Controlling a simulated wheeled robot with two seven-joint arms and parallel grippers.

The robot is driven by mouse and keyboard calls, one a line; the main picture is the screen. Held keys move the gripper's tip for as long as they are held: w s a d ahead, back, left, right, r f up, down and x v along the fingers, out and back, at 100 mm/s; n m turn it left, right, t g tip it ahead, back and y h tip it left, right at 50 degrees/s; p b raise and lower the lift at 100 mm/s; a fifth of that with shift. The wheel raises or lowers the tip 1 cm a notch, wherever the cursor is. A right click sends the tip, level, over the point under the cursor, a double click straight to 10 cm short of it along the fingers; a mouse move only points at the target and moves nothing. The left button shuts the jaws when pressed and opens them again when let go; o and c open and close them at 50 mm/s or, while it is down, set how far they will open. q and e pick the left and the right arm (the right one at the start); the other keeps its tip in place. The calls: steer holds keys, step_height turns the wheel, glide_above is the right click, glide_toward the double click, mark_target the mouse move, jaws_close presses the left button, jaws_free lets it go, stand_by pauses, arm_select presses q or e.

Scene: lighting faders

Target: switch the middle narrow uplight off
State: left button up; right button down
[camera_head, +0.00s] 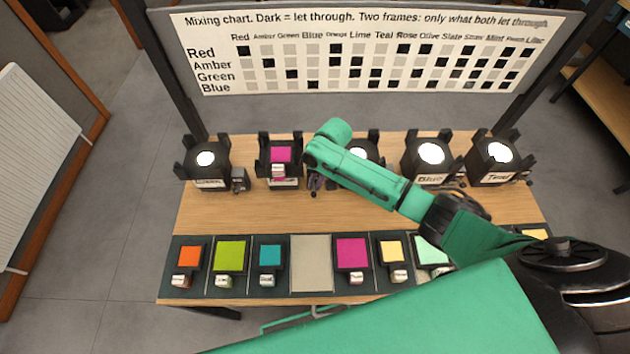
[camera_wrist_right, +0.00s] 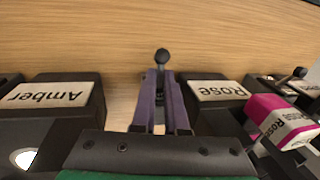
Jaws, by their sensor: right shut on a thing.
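The row of uplights stands along the back of the table. The second from the left carries a magenta frame (camera_head: 280,155) tagged Rose in the wrist view (camera_wrist_right: 283,122), and its base label reads Rose (camera_wrist_right: 217,90). The uplight to its right in the head view shows a lit top (camera_head: 358,152) partly behind my arm; its label reads Amber (camera_wrist_right: 48,95). My right gripper (camera_wrist_right: 160,88) is down between these two, its purple fingers shut on a dark ball-tipped switch lever (camera_wrist_right: 161,56). The lever's base is hidden. My left gripper is not in view.
Lit uplights stand at the far left (camera_head: 206,158), at Blue (camera_head: 431,153) and at Teal (camera_head: 498,152). Coloured frames, such as the lime one (camera_head: 230,252), lie along the front around a bare grey slot (camera_head: 311,265). The mixing chart (camera_head: 365,55) stands behind.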

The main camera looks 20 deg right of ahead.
steer(key=t+p, duration=0.1)
steer(key=p, duration=0.1)
steer(key=shift+s+a+r+t+p, duration=0.1)
steer(key=shift+s+r+t+p, duration=0.05)
steer(key=shift+s+t+p, duration=0.25)
steer(key=shift+f+t+h, duration=0.3)
steer(key=shift+t, duration=0.2)
steer(key=shift+f+n+t, duration=0.3)
steer(key=shift+t, duration=0.7)
steer(key=c, duration=0.9)
jaws_free()
steer(key=shift+c, duration=0.2)
steer(key=v, duration=1.4)
steer(key=shift+a+r, duration=0.15)
steer(key=shift+r, duration=0.2)
